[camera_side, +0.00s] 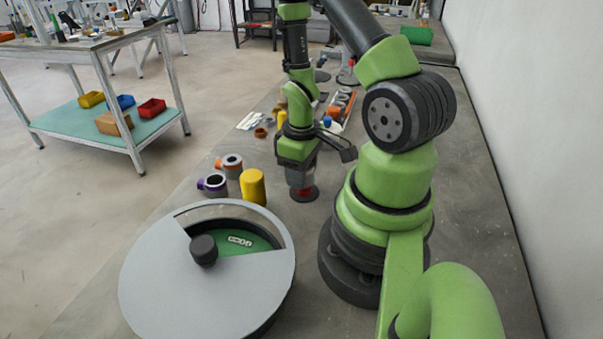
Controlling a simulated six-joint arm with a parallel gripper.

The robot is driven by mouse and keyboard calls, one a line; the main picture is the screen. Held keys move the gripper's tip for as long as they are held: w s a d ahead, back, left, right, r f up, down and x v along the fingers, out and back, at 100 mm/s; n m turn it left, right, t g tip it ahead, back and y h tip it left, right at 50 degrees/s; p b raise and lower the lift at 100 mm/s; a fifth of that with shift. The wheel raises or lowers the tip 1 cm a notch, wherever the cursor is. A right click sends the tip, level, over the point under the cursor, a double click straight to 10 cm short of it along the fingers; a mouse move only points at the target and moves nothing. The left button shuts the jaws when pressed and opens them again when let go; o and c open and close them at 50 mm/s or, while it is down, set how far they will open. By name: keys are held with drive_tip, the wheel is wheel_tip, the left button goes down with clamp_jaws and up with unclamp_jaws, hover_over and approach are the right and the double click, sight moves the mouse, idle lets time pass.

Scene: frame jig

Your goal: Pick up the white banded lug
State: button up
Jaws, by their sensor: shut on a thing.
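My gripper (303,188) points down at the bench, just left of my arm's base. It is shut on a small part (304,196) low at its tips, dark and round with some red showing. The jaws hide most of this part, and I cannot make out a white band on it. No lug with a clearly white band shows in the open.
A yellow cylinder (253,187) stands between the lugs and my gripper. A round grey-covered fixture (190,290) with a black knob (204,250) and a green opening fills the front. Behind are white pieces (251,120), an orange-brown ring (261,132) and a parts tray (340,110).

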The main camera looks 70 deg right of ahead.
wheel_tip(320, 180, up, 11)
idle(0.8)
drive_tip(key=shift+w, duration=0.1)
drive_tip(key=w+a+f+m, duration=0.25)
drive_tip(key=a+m, duration=0.35)
drive_tip(key=a, duration=0.4)
drive_tip(key=w+a+f+m, duration=0.2)
drive_tip(key=w+a+m, duration=0.2)
drive_tip(key=a+m, duration=0.4)
drive_tip(key=shift+n+h, duration=0.4)
drive_tip(key=shift+n, duration=0.3)
drive_tip(key=shift+s+a+f, duration=0.1)
drive_tip(key=shift+a+f, duration=0.1)
drive_tip(key=shift+f, duration=0.5)
drive_tip(key=shift+s+a+f, duration=0.1)
drive_tip(key=shift+a+f, duration=0.05)
drive_tip(key=shift+f, duration=0.5)
drive_tip(key=shift+s+a+f, duration=0.1)
drive_tip(key=shift+a+f, duration=0.1)
drive_tip(key=shift+f, duration=0.5)
drive_tip(key=shift+w+f, duration=0.1)
drive_tip(key=shift+f, duration=1.05)
